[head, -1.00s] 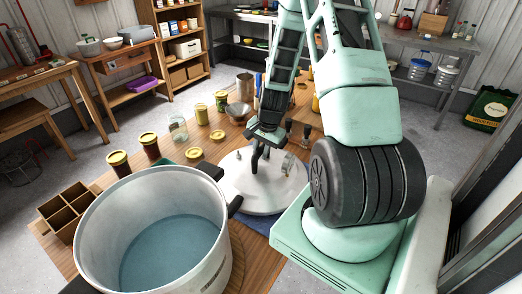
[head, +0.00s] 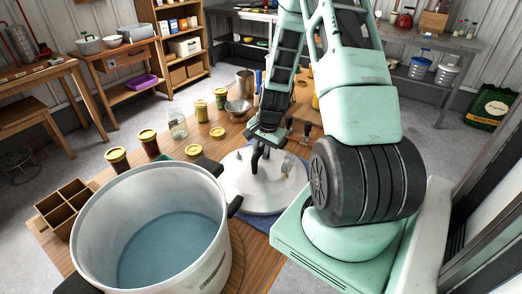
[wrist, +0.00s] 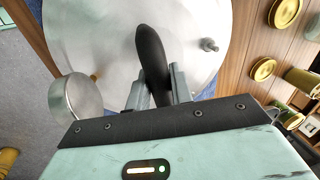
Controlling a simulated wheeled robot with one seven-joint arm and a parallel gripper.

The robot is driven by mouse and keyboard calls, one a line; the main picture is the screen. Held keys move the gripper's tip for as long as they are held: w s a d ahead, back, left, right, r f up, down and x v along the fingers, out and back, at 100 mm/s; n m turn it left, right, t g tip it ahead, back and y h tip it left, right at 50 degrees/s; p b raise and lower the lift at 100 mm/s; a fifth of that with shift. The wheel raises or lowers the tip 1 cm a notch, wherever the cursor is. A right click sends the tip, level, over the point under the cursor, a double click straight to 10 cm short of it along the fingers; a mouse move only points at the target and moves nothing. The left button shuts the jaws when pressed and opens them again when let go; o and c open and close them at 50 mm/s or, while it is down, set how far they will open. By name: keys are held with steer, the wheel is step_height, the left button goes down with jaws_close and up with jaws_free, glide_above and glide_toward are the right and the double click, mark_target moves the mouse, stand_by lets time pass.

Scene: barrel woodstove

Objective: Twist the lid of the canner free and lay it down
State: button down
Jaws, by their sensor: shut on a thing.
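The canner (head: 150,185) is a large pale pot, open at the top, with bluish water inside and dark side handles. Its round silver lid (head: 235,190) is off the pot, just right of it, flat over a blue cloth (head: 263,220) on the table. In the wrist view the lid (wrist: 195,20) fills the upper middle, with a black handle (wrist: 150,45), a round gauge (wrist: 75,98) and a small valve (wrist: 209,45). My gripper (wrist: 158,84) is shut on the black handle. In the head view my gripper (head: 262,148) is over the lid, its fingers partly hidden.
The wooden table (head: 235,130) holds jars with yellow lids (head: 118,160), loose yellow lids (head: 193,150), an empty glass jar (head: 178,124) and a metal bowl (head: 238,107) behind the lid. A divided wooden box (head: 66,208) stands left of the canner.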

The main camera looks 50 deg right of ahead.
steer(key=c, duration=1.1)
jaws_free()
steer(key=shift+c, duration=0.2)
steer(key=shift+f, duration=0.1)
steer(key=s+r+b, duration=0.1)
steer(key=s+r, duration=0.2)
steer(key=r, duration=1.4)
steer(key=shift+s+d+b, duration=0.2)
steer(key=shift+d+b, duration=0.05)
steer(key=shift+b, duration=0.15)
steer(key=shift+r, duration=0.1)
